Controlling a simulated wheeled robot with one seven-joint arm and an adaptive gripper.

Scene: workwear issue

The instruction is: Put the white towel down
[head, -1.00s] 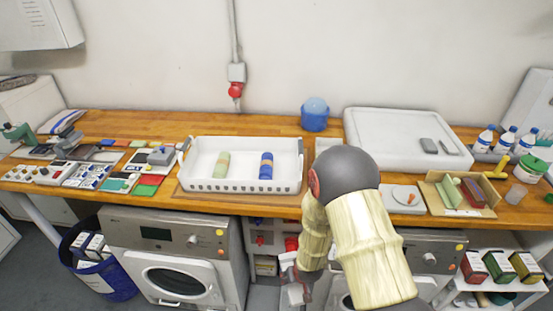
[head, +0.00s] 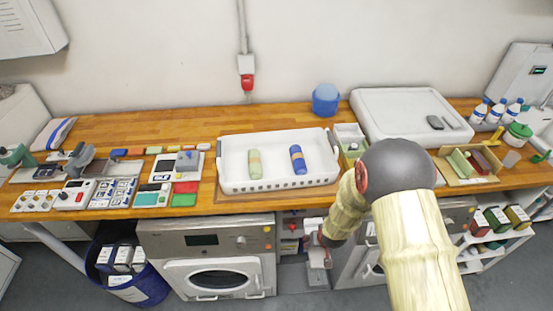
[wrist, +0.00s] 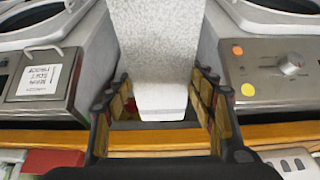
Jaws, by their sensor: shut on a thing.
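The white towel (wrist: 157,50) is a long pale speckled bundle between the two fingers of my gripper (wrist: 160,108) in the wrist view. My gripper is shut on it. In the head view my gripper (head: 318,250) hangs low in front of the worktop, in the gap between the two washing machines, and a small pale part of the towel (head: 318,274) shows below it. A white basket (head: 280,187) on the worktop holds a green rolled towel (head: 255,162) and a blue rolled towel (head: 298,159), with bare floor around them.
A washing machine (head: 205,255) is below the basket. Devices and samples crowd the worktop's left.

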